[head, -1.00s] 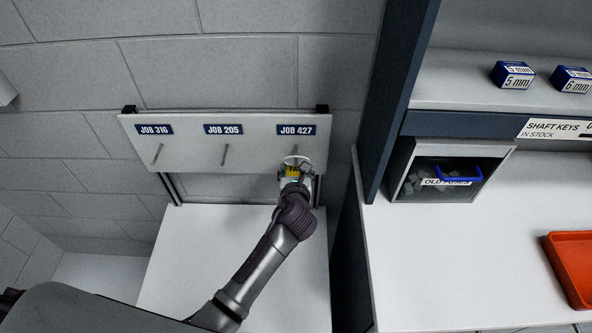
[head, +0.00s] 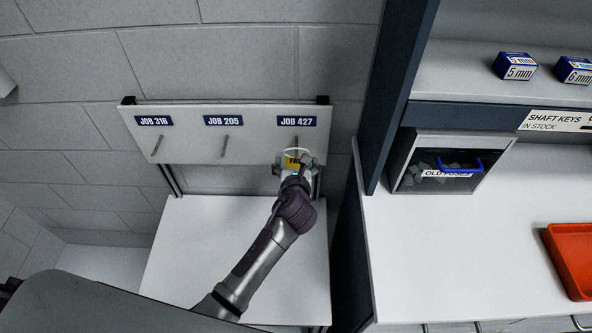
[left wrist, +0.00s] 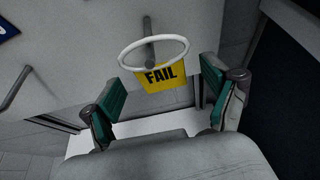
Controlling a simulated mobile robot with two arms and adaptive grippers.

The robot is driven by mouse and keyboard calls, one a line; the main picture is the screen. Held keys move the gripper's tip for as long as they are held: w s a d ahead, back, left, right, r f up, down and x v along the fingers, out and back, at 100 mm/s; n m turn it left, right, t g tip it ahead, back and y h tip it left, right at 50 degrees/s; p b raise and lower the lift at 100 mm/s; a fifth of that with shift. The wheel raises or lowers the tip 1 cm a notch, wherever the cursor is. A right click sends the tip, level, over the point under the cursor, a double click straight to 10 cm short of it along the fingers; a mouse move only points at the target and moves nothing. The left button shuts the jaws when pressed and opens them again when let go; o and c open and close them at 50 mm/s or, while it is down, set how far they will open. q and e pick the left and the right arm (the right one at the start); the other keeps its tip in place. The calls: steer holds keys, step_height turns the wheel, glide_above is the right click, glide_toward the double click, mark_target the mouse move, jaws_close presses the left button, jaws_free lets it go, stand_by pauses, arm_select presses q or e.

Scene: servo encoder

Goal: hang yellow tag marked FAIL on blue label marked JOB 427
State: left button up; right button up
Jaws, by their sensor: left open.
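The yellow tag marked FAIL (head: 293,162) hangs below its white ring (head: 298,151) at the peg under the blue label marked JOB 427 (head: 297,121). In the left wrist view the metal peg (left wrist: 149,45) shows inside the outline of the ring (left wrist: 184,45), and the tag (left wrist: 165,79) hangs upright below. I cannot tell for sure how the ring rests on the peg. My left gripper (head: 296,172) is just below and in front of the tag. In the left wrist view its fingers (left wrist: 162,95) are spread on both sides of the tag, clear of it. My right gripper is not in view.
The pale board (head: 190,147) also carries labels JOB 316 (head: 153,121) and JOB 205 (head: 223,120), each with an empty peg. A dark cabinet side (head: 385,110) stands close on the right. An old fuses bin (head: 410,180) and an orange tray (head: 573,255) lie beyond it.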

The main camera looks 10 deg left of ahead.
arm_select(q)
steer(key=v, duration=1.1)
steer(key=shift+s, duration=0.2)
steer(key=shift+r, duration=0.15)
